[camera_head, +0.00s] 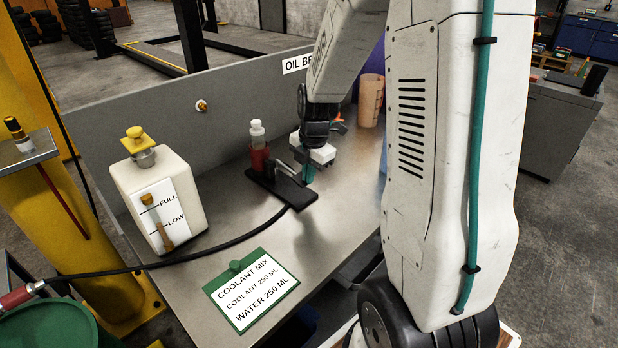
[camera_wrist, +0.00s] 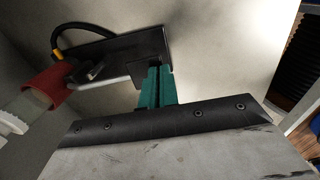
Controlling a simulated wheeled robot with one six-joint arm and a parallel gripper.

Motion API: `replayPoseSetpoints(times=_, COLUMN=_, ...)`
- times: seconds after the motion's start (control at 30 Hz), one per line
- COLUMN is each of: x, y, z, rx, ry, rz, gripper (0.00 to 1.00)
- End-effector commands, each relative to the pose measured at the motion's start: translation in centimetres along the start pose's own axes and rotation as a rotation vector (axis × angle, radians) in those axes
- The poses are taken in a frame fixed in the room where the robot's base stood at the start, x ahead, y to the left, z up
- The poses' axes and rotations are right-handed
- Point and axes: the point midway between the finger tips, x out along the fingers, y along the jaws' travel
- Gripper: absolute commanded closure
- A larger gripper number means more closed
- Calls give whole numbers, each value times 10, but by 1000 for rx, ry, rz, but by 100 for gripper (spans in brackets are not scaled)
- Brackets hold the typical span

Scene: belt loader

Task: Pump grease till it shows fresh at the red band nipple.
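A black pump unit (camera_head: 282,190) lies on the grey bench, with a short grey and black lever-like part (camera_head: 285,167) on it. It also shows in the wrist view (camera_wrist: 105,48). A black hose (camera_head: 225,243) runs from it to the left, to a red sleeve (camera_head: 17,297) at the picture's edge. My gripper (camera_head: 308,174) points down at the unit's right end. In the wrist view its teal fingers (camera_wrist: 157,72) are together, tips by the unit's dark end; nothing shows between them. Whether they touch the unit is unclear. I cannot make out a red band nipple for certain.
A red bottle with a white cap (camera_head: 258,150) stands close behind the pump unit. A white FULL/LOW tank (camera_head: 175,185) and a green-framed coolant sign (camera_head: 250,292) are to the left. A tan cup (camera_head: 371,100) stands at the back right. Bare bench lies in front of the unit.

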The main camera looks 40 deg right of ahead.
Motion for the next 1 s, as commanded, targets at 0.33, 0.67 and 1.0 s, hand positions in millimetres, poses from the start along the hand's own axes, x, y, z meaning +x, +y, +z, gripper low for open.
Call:
replayPoseSetpoints(times=0.33, x=-81, y=-15, z=1, rx=0, ry=-7, rz=11, gripper=100)
replayPoseSetpoints(times=0.67, x=-112, y=-22, z=1, rx=-1, ry=-5, rz=9, gripper=100)
replayPoseSetpoints(times=1.0, x=-112, y=-21, z=0, rx=-2, ry=-5, rz=9, gripper=100)
